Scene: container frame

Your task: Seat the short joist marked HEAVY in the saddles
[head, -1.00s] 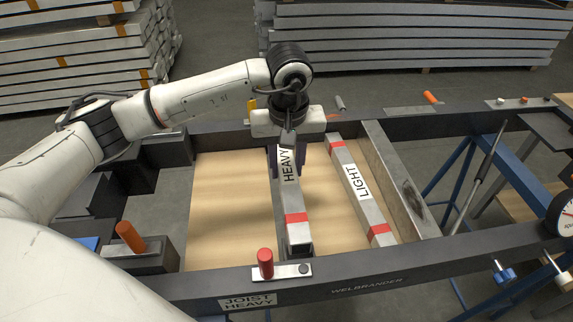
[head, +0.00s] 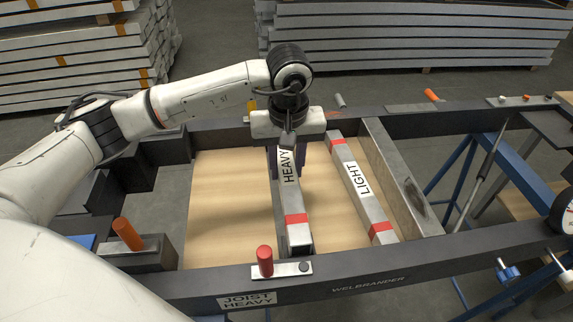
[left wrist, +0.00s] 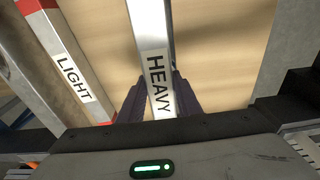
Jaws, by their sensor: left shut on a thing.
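The short joist marked HEAVY (head: 297,232) is a grey bar with a red band near its near end. It lies lengthwise over the wooden panel, its near end just behind the frame's front rail (head: 420,274). My left gripper (head: 287,160) is shut on it around the HEAVY label, from above. In the left wrist view the joist (left wrist: 150,30) runs between the dark fingers (left wrist: 158,98). Whether it touches the panel is unclear. Its far end is hidden by my gripper in the head view. I cannot clearly make out the saddles. My right gripper is not in view.
The LIGHT joist (head: 376,212), with red bands, lies to the right. A grey beam (head: 395,175) is beyond it. A red-handled pin (head: 265,260) stands on the front rail above a JOIST HEAVY label (head: 247,300). An orange handle (head: 128,234) stands left. Bare panel (head: 230,205) shows left of the joist.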

